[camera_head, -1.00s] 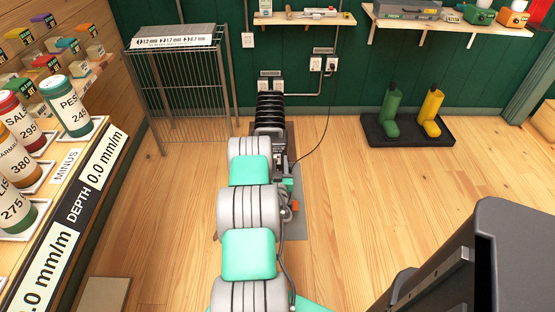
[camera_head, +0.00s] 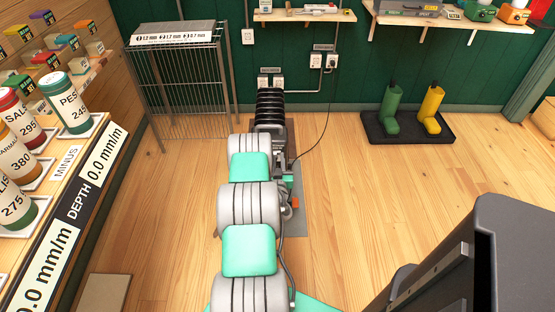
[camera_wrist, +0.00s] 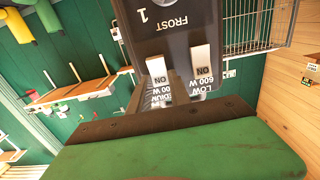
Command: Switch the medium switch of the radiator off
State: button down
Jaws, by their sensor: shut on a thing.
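The radiator's dark control panel (camera_wrist: 165,30) shows upside down in the wrist view. Its medium switch (camera_wrist: 158,70) is a white rocker on the left, with "ON" showing.
A wire cage (camera_head: 178,85) stands left of the radiator. A power cable (camera_head: 325,130) runs from the wall socket (camera_head: 331,62) down to the floor. Green and yellow boots (camera_head: 411,110) stand on a dark tray at right. The wooden floor (camera_head: 350,215) right of my arm is clear.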

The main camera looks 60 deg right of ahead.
jog(key=b, duration=0.4)
jog(key=shift+w+d+f+h+b, duration=0.1)
jog(key=shift+d+f+h+b, duration=0.05)
jog(key=shift+f+h+b, duration=0.2)
jog(key=t+h+b, duration=0.1)
jog(key=b, duration=0.6)
jog(key=shift+f+b, duration=0.3)
jog(key=shift+f, duration=0.1)
jog(key=h+b, duration=0.1)
jog(key=b, duration=0.4)
jog(key=shift+a+f, duration=0.1)
jog(key=shift+a, duration=0.1)
jog(key=shift+r+t+b, duration=0.3)
jog(key=shift+r+b, duration=0.15)
jog(key=shift+b, duration=0.25)
jog(key=c, duration=1.2)
grip_release()
jog(key=shift+a, duration=0.1)
